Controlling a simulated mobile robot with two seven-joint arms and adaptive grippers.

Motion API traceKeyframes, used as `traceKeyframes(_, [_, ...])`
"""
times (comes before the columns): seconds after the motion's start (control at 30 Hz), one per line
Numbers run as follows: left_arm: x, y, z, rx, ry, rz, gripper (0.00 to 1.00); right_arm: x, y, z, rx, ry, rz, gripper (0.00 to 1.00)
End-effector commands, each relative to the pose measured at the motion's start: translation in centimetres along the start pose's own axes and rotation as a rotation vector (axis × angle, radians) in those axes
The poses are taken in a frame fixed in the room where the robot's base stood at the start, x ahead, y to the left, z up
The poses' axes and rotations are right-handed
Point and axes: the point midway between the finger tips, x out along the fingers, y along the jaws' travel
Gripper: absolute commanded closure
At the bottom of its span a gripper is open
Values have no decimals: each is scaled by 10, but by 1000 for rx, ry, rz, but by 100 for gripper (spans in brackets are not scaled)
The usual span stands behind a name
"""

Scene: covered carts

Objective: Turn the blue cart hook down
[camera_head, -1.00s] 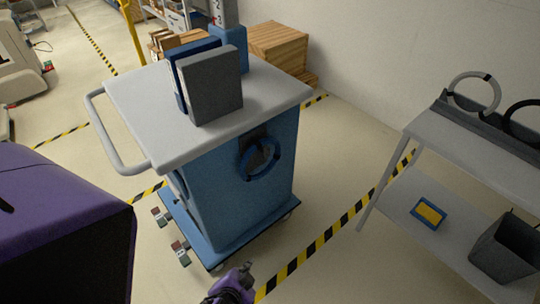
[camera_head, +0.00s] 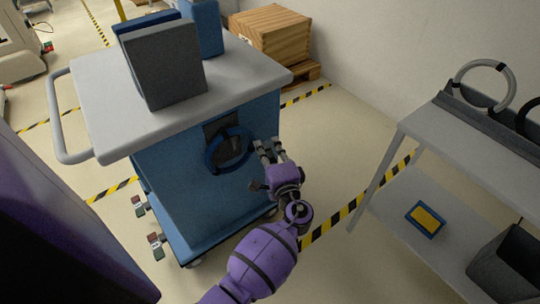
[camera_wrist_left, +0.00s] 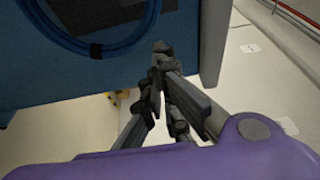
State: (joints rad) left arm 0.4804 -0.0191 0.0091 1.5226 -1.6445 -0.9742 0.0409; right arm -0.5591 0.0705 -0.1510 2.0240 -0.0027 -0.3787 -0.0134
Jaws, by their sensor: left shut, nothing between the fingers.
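The blue cart (camera_head: 190,197) has a grey top and stands left of centre in the head view. A blue ring (camera_head: 212,158) hangs against a dark plate (camera_head: 213,127) on its near side. I cannot make out a separate hook there. My left gripper (camera_head: 266,150) is shut and empty, just right of the ring; I cannot tell if it touches the cart. My right gripper is out of view.
Grey and blue box-like items (camera_head: 168,65) stand on the cart top. A grey shelf table (camera_head: 455,145) with rings, a blue-yellow item (camera_head: 425,219) and a dark bin (camera_head: 503,268) is at right. Wooden crates (camera_head: 270,33) stand behind. Floor between cart and table is clear.

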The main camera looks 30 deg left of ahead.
Motion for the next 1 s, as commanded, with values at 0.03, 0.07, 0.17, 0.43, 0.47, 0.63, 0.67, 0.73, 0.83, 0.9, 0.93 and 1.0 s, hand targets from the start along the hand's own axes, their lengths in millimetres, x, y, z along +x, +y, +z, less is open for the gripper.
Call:
traceKeyframes(0.03, [12, -4, -1, 0, 1, -4, 100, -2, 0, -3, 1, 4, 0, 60])
traceKeyframes(0.07, [19, -4, -1, 0, 0, -4, 100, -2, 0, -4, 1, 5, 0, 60])
traceKeyframes(0.17, [39, -3, -1, 0, 0, -3, 100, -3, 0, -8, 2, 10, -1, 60])
traceKeyframes(0.43, [30, -2, 31, -1, 1, 0, 100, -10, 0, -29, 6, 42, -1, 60])
traceKeyframes(0.47, [29, -2, 33, -1, 1, 0, 100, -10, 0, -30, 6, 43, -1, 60])
traceKeyframes(0.63, [27, 0, 38, 0, 2, 1, 100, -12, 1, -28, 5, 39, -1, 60])
traceKeyframes(0.67, [27, 0, 38, 0, 2, 1, 100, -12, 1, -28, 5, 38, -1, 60])
traceKeyframes(0.73, [27, 1, 38, 0, 2, 2, 100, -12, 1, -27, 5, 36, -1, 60])
traceKeyframes(0.83, [27, 1, 38, 0, 2, 2, 100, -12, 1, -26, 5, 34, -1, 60])
traceKeyframes(0.9, [27, 1, 38, 0, 2, 2, 100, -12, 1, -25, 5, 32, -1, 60])
traceKeyframes(0.93, [27, 1, 38, 0, 2, 1, 100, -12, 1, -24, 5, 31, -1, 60])
traceKeyframes(1.0, [28, 1, 39, -3, 2, 1, 100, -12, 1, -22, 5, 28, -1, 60])
